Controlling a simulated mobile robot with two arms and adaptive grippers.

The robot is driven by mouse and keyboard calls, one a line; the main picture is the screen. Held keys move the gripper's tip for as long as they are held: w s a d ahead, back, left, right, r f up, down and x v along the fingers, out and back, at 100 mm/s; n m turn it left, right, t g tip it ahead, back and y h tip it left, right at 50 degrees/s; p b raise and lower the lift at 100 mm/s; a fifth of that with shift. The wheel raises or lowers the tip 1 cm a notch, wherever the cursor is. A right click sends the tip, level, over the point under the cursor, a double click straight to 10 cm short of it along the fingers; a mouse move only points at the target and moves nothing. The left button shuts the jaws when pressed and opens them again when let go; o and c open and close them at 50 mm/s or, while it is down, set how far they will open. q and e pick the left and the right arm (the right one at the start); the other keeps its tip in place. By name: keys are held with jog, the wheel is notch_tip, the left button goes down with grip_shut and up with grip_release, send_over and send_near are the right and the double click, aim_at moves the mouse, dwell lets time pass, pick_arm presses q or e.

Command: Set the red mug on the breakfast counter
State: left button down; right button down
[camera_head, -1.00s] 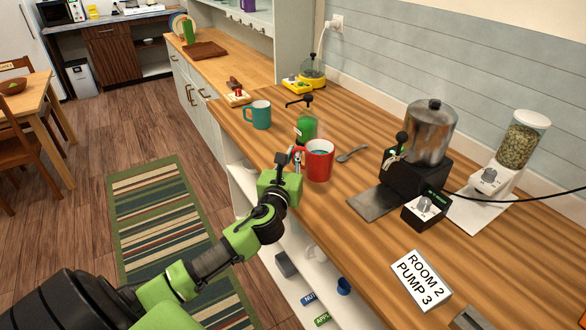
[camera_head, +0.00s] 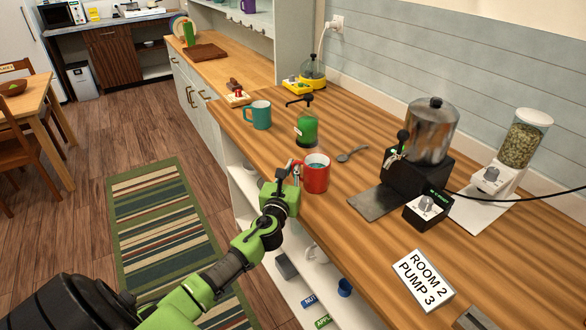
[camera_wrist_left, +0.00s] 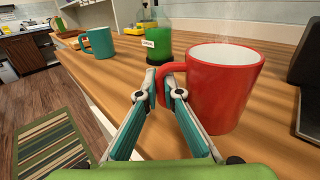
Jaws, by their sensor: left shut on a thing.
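The red mug (camera_head: 318,178) is at the near edge of the long wooden counter (camera_head: 370,220), with its handle pointing left toward my arm. It looks upright. My left gripper (camera_head: 294,170) reaches it from the left and is shut on its handle. In the left wrist view, the fingertips (camera_wrist_left: 160,94) are at the handle of the mug (camera_wrist_left: 222,88), and the mug fills the right side. I cannot tell whether its base touches the counter. My right gripper is not in view.
A green dispenser (camera_head: 307,128) stands just behind the mug and a teal mug (camera_head: 261,115) farther left. A spoon (camera_head: 351,154) lies to the right. A black-based metal machine (camera_head: 430,135) stands farther right. Bare wood lies in front of the sign (camera_head: 421,280).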

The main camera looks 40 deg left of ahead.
pick_arm(q)
jog(key=c, duration=2.5)
grip_release()
jog(key=shift+f, duration=0.15)
jog(key=shift+c, duration=0.2)
jog(key=o, duration=0.4)
jog(key=shift+c, duration=0.2)
jog(key=shift+r, duration=0.35)
jog(key=b+v, duration=0.1)
jog(key=v, duration=1.1)
jog(key=shift+f, duration=0.1)
